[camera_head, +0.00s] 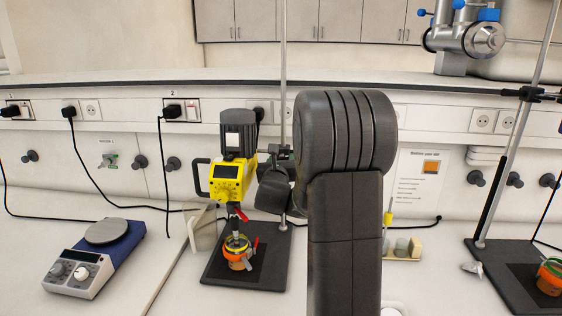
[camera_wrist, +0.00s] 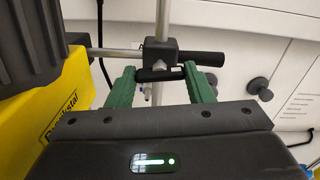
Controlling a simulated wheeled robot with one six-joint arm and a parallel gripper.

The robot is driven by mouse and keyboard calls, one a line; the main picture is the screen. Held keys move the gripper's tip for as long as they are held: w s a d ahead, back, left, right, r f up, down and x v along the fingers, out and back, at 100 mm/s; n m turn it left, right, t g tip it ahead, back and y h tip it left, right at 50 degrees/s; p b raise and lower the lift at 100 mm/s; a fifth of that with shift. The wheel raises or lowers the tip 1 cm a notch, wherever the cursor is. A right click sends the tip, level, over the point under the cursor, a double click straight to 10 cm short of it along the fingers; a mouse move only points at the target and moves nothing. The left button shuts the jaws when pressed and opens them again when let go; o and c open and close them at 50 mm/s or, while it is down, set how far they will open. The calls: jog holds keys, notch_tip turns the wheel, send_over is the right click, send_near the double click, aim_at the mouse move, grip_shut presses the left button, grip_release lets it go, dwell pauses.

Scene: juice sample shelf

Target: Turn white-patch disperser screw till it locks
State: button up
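The yellow disperser (camera_head: 230,180) with a dark motor top hangs on a stand rod (camera_head: 283,60), over a small orange-based vessel (camera_head: 237,252). In the wrist view its yellow body (camera_wrist: 75,85) fills the left side. A dark clamp block (camera_wrist: 160,52) sits on the rod ahead, with a black screw handle (camera_wrist: 160,74) facing me. My gripper's green fingers (camera_wrist: 160,80) stand on either side of this handle, and it spans the gap between their tips. I see no clear white patch on it. In the head view my arm hides part of the stand.
A hotplate stirrer (camera_head: 90,255) stands at the left. A second stand (camera_head: 510,270) with another orange vessel is at the right. A small rack (camera_head: 403,247) sits right of my arm. A black bar (camera_wrist: 205,58) extends right from the clamp. Cables hang along the wall.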

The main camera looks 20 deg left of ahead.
jog(key=shift+c, duration=1.4)
jog(key=b, duration=0.2)
jog(key=shift+f+m+b, duration=0.3)
jog(key=shift+b, duration=0.05)
jog(key=shift+o, duration=0.2)
jog(key=shift+b, duration=0.6)
jog(key=shift+m+b, duration=0.4)
jog(key=shift+b, duration=0.05)
jog(key=shift+r+b, duration=0.2)
jog(key=shift+b, duration=0.35)
jog(key=shift+c, duration=0.2)
jog(key=shift+r, duration=0.1)
jog(key=o, duration=1)
